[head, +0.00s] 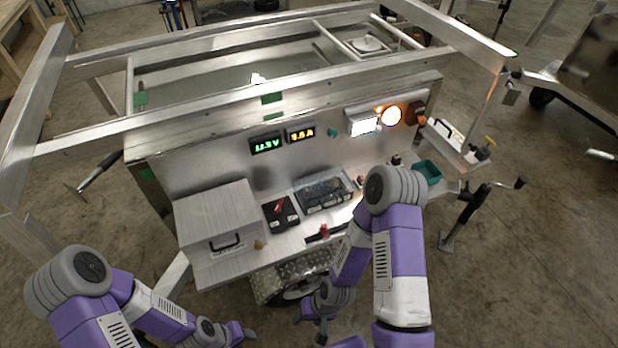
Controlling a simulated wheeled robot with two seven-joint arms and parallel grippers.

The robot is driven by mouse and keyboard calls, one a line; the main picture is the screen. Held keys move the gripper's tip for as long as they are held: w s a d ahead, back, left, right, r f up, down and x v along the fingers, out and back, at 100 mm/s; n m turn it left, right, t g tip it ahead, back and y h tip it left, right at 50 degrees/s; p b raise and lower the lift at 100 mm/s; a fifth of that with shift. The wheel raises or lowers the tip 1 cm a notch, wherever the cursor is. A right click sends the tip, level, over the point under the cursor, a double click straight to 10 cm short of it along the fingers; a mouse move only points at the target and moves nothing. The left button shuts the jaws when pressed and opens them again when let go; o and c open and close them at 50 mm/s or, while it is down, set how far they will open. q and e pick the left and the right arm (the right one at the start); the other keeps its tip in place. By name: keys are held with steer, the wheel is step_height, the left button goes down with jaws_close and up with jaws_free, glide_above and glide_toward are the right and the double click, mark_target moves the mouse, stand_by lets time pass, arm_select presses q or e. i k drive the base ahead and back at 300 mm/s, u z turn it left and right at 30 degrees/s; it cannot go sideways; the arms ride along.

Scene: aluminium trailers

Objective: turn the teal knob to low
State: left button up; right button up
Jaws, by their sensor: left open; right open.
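The teal knob (333,132) is small and round, on the upright metal panel (220,150) of the trailer. It sits between the amber display and the lit white lamp. Its pointer and any setting marks are too small to read. My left gripper (243,333) is open at the bottom of the view, low and well away from the panel. My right gripper (311,320) is open and empty at the bottom middle, below the trailer's shelf and far from the knob. Neither gripper touches anything that I can see.
Green (267,145) and amber (300,135) displays sit left of the knob; a lit rectangular lamp (365,126) and a round lamp (391,116) sit right. A frame rail (200,108) runs above.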

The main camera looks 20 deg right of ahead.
mark_target(332, 133)
steer(key=z, duration=0.35)
steer(key=k, duration=0.45)
steer(key=z, duration=1.2)
steer(key=i, duration=1)
steer(key=u, duration=0.05)
